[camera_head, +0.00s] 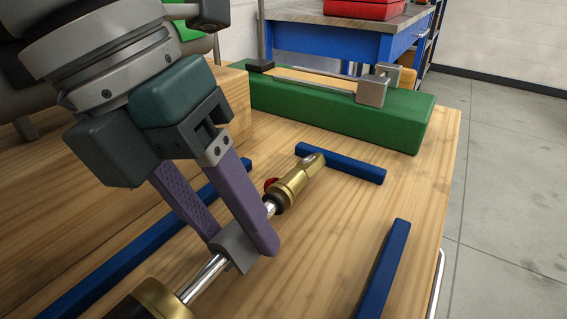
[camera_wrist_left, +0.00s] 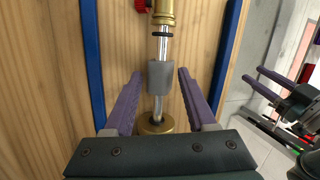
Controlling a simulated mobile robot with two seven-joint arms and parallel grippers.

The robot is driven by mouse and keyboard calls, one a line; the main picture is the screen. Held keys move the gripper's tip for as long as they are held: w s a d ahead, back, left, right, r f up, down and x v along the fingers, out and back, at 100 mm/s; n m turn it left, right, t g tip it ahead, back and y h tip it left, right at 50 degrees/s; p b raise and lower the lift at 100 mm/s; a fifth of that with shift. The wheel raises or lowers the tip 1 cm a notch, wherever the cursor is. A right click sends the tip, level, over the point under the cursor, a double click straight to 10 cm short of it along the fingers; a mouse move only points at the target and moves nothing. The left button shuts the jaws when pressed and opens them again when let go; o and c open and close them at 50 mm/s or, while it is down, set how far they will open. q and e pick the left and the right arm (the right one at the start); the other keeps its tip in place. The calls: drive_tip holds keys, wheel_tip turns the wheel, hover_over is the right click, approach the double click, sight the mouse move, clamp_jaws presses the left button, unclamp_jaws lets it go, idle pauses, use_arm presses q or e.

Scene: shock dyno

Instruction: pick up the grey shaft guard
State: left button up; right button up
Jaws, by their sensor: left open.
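The grey shaft guard (camera_head: 236,246) is a short grey sleeve around the chrome shaft (camera_head: 205,278) of a brass-ended shock absorber lying on the wooden bench. It also shows in the left wrist view (camera_wrist_left: 160,75). My left gripper (camera_head: 243,243) is open, with its purple fingers (camera_wrist_left: 159,76) on either side of the guard. In the left wrist view a gap shows on both sides, so the fingers seem apart from it. In the head view the near finger hides part of the guard. My right gripper (camera_wrist_left: 250,73) shows at the right of the wrist view, open and empty.
Blue rails (camera_head: 386,268) lie around the shock on the bench (camera_head: 330,255). The shock's gold end (camera_head: 293,188) has a small red part (camera_head: 270,184) beside it. A green block with a metal fixture (camera_head: 340,118) stands behind. A blue table (camera_head: 340,40) is farther back.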

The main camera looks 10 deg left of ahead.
use_arm(q)
clamp_jaws()
drive_tip(key=shift+r, duration=0.1)
idle(0.5)
wheel_tip(320, 180, up, 10)
drive_tip(key=p, duration=0.3)
idle(0.3)
wheel_tip(320, 180, up, 5)
drive_tip(key=p, duration=0.6)
hover_over(229, 229)
idle(0.6)
